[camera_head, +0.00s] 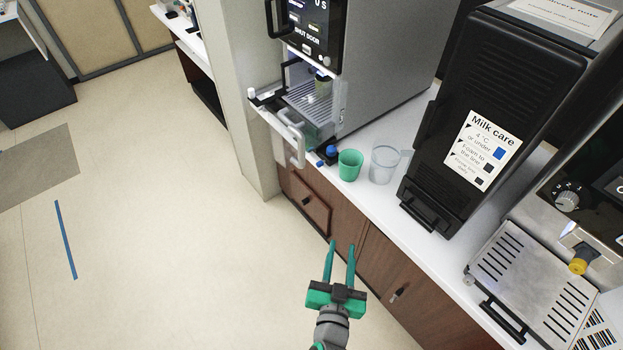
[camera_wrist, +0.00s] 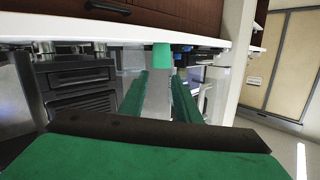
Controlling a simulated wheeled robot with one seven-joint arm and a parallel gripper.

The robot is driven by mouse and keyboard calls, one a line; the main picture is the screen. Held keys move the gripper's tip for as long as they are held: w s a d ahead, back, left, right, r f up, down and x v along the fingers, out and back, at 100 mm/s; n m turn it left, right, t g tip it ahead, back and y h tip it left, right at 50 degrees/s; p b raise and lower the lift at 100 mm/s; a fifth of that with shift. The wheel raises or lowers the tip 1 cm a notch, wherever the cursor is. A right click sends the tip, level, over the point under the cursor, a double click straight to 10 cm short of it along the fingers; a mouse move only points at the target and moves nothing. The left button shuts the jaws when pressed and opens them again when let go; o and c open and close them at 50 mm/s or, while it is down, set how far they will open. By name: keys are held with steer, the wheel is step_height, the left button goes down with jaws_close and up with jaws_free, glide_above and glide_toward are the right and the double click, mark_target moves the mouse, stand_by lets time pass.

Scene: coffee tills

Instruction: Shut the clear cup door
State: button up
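The coffee machine (camera_head: 318,45) stands at the back of the counter, and its screen reads "SHUT DOOR". Its clear cup door (camera_head: 317,135) stands open, swung out toward the counter's front edge, with a pale upright handle (camera_head: 297,148) on it. A cup stands on the grate inside the bay, which is lit. My gripper (camera_head: 340,256) is open and empty, low in front of the wooden cabinets, well apart from the door. The wrist view shows its two green fingers (camera_wrist: 160,95) spread, with the scene upside down. I cannot make out the door clearly there.
A green cup (camera_head: 350,165) and a clear jug (camera_head: 384,164) stand on the counter (camera_head: 415,232) near the door. A blue-capped item (camera_head: 331,152) sits beside the cup. The black milk unit (camera_head: 480,110) stands to the right. The floor (camera_head: 190,240) at left is free.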

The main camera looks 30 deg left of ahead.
steer(key=w+a+r+n+y, duration=0.3)
steer(key=w+a+r+y, duration=0.1)
steer(key=w+a+r, duration=0.25)
steer(key=n+g+y, duration=0.3)
steer(key=n+y, duration=0.1)
glide_toward(302, 155)
steer(key=x, duration=0.9)
steer(key=shift+w+a, duration=0.2)
steer(key=shift+d, duration=0.15)
jaws_close()
steer(key=shift+s, duration=0.1)
